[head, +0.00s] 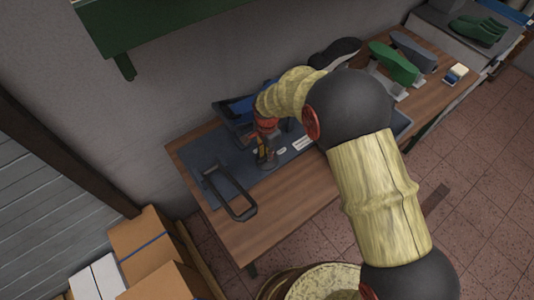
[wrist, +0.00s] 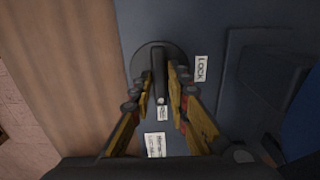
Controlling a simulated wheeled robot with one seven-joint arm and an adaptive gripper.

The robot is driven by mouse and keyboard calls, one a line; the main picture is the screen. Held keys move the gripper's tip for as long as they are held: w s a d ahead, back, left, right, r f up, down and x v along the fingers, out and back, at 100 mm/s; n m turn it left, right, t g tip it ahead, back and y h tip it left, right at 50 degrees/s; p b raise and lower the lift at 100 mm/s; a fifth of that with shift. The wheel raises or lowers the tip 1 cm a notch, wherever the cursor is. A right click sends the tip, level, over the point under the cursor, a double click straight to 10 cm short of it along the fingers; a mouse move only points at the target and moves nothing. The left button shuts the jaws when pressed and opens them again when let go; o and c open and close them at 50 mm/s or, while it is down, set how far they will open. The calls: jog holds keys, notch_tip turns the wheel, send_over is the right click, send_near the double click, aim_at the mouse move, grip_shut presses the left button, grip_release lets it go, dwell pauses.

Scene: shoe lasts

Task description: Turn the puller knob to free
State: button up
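The puller knob (wrist: 158,56) is in the wrist view: a dark round disc with a raised black bar. A white mark on the near end of the bar faces a small white label (wrist: 162,113), which seems to read FREE. A LOCK label (wrist: 201,68) is to the right of the disc. My gripper (wrist: 160,80) has one finger on each side of the bar, and the bar fills the space between the fingertips. In the head view my gripper (head: 264,160) is down at the dark panel, and the knob is hidden there.
The dark panel (head: 232,178) lies on a wooden bench (head: 290,208). Another label (wrist: 155,145) is nearer the wrist. Green and grey shoe lasts (head: 396,64) stand at the back right. Cardboard boxes (head: 143,240) are at lower left.

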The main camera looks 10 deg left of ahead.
jog(key=o, duration=0.4)
jog(key=shift+c, duration=0.2)
notch_tip(320, 180, up, 12)
dwell(0.4)
dwell(0.5)
